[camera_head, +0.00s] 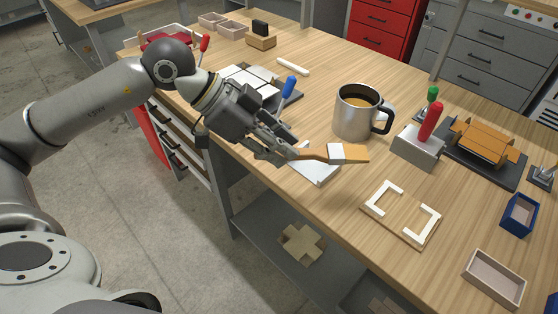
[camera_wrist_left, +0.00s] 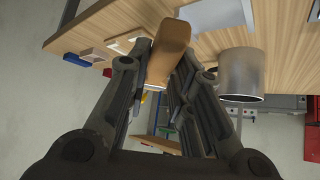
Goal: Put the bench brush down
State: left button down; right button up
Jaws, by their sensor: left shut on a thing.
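The bench brush (camera_head: 351,154) has an orange-brown wooden body with a pale section. My left gripper (camera_head: 292,153) comes in from the left over the front edge of the workbench and is shut on the brush's handle. The brush points right, in front of the mug, and seems to be held above the bench top; the gap is hard to judge. In the left wrist view the brush's brown handle (camera_wrist_left: 168,52) lies between the fingers (camera_wrist_left: 165,75). My right gripper is not in view.
A steel mug (camera_head: 355,115) of brown liquid stands behind the brush. A white flat item (camera_head: 318,172) lies beneath it. A red-handled block (camera_head: 418,148) and a board with white corner pieces (camera_head: 400,215) are to the right. Bare wood (camera_head: 345,185) lies between.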

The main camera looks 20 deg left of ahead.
pick_arm(q)
jog(key=w+f, duration=0.1)
jog(key=f, duration=0.1)
jog(key=w+a+f, duration=0.1)
jog(key=w+f, duration=0.1)
jog(key=w+a+f, duration=0.1)
jog(key=w, duration=0.1)
jog(key=shift+a+f, duration=0.2)
jog(key=shift+f, duration=0.2)
jog(key=shift+w+a+f, duration=0.1)
jog(key=shift+w+f, duration=0.05)
jog(key=shift+f, duration=0.8)
jog(key=shift+w+f, duration=0.15)
jog(key=shift+f, duration=0.75)
jog(key=c, duration=1.3)
grip_release()
jog(key=shift+f, duration=0.1)
jog(key=v, duration=1.2)
jog(key=shift+b, duration=0.3)
